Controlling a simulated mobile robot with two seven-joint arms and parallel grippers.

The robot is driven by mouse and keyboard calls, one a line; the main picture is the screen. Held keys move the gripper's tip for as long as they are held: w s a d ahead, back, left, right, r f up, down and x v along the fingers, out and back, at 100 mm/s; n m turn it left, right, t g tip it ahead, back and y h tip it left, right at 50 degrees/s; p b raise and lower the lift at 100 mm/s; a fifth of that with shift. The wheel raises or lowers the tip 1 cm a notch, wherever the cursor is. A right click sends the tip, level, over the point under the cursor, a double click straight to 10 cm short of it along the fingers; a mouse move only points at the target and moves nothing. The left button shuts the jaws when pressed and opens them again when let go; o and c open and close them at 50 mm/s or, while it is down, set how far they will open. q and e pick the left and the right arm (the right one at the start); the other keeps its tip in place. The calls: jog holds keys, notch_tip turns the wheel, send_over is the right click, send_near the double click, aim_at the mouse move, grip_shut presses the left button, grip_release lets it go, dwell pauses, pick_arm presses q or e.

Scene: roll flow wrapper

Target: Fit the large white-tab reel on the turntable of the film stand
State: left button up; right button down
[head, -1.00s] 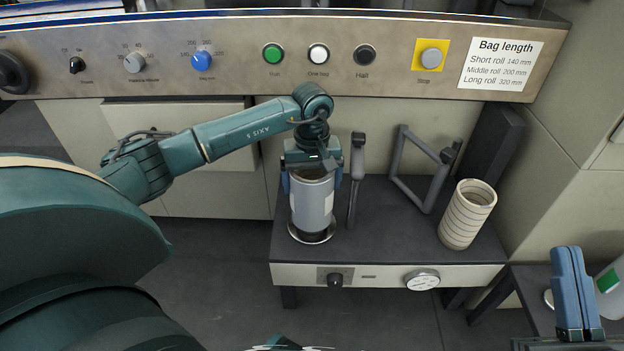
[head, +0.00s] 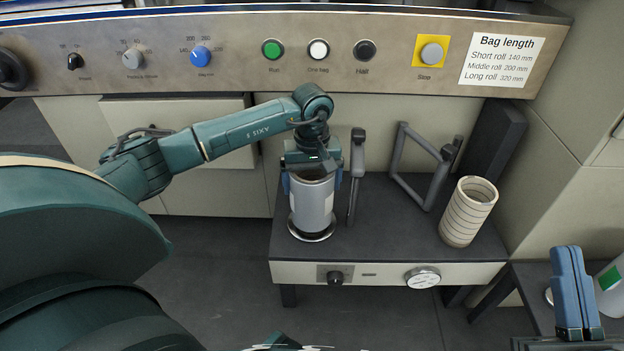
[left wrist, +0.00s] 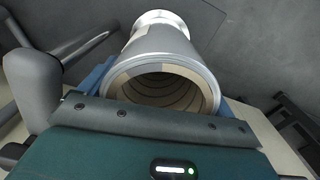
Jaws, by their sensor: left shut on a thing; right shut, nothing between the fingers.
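The large reel (head: 312,208) is a grey cylinder with a white tab on its side. It stands upright over the round metal turntable (head: 298,236) at the left front of the film stand (head: 385,225). Its lower end is at the turntable; I cannot tell whether it rests fully on it. My left gripper (head: 312,182) is shut on the reel's upper end from above. In the left wrist view the reel (left wrist: 172,55) shows its hollow core, with the gripper at its near rim. My right gripper (head: 572,290) is shut and empty at the lower right.
A grey upright post (head: 356,180) stands close right of the reel. A bent grey bar frame (head: 415,170) and a cream ringed roll (head: 467,212) stand farther right. The control panel (head: 300,60) runs behind. A knob (head: 335,278) and dial (head: 422,277) are on the stand's front.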

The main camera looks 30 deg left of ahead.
pick_arm(q)
jog(key=shift+f+b, duration=0.65)
jog(key=shift+f, duration=0.25)
pick_arm(e)
jog(key=shift+a+f, duration=0.15)
jog(key=shift+f, duration=0.75)
pick_arm(q)
jog(key=o, duration=1)
jog(key=shift+o, duration=0.2)
jog(key=shift+f, duration=0.1)
pick_arm(e)
jog(key=shift+s, duration=0.1)
jog(key=shift+f, duration=0.1)
notch_tip(320, 180, up, 4)
jog(key=n+y, duration=0.2)
pick_arm(q)
notch_tip(320, 180, up, 14)
jog(key=p, duration=0.5)
jog(key=shift+p, duration=0.3)
pick_arm(e)
jog(key=f+m+h, duration=0.1)
jog(key=f+m+g+h, duration=0.1)
jog(key=f+m+h, duration=0.1)
jog(key=s+f+m+h, duration=0.1)
jog(key=f, duration=0.1)
jog(key=shift+m+g+h, duration=0.3)
jog(key=shift+m+h, duration=0.1)
